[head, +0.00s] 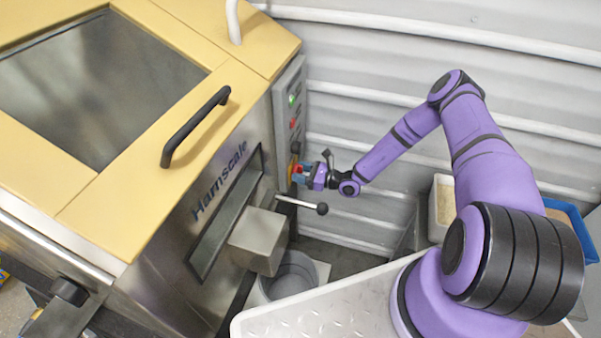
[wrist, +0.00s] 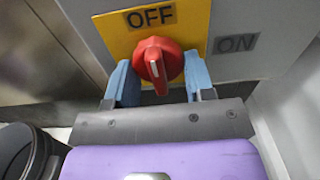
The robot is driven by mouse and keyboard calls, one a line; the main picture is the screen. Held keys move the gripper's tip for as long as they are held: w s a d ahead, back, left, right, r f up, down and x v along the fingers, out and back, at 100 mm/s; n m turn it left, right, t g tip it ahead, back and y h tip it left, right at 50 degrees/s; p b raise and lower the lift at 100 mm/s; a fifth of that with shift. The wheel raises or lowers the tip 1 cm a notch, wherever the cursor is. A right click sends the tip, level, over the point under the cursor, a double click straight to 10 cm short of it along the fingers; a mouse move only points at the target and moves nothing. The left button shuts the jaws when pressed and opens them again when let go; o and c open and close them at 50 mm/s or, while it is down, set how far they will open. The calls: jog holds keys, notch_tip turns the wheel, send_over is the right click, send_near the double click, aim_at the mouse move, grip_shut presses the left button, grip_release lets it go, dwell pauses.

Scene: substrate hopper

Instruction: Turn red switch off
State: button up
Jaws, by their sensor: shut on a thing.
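The red switch (wrist: 157,62) is a round rotary knob with a raised ridge and a white line on it, set on a yellow plate (wrist: 108,30). An OFF label (wrist: 150,17) is above the knob and an ON label (wrist: 236,43) is to its right. The ridge stands nearly upright in the wrist view, its upper end toward OFF. My gripper (wrist: 160,84) has its blue fingers on either side of the knob and is shut on it. In the head view my gripper (head: 300,174) is at the hopper's side panel and mostly hides the knob.
The hopper (head: 235,90) has a yellow lid with a black handle (head: 196,126). A lever with a black ball (head: 322,208) sticks out just below my gripper. A grey bucket (head: 290,276) stands under the spout. A corrugated wall (head: 370,60) is behind the arm.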

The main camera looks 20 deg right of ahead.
jog(key=o, duration=0.9)
jog(key=shift+c, duration=0.2)
jog(key=shift+d, duration=0.1)
jog(key=v, duration=1)
jog(key=shift+s+d, duration=0.25)
jog(key=shift+d, duration=0.05)
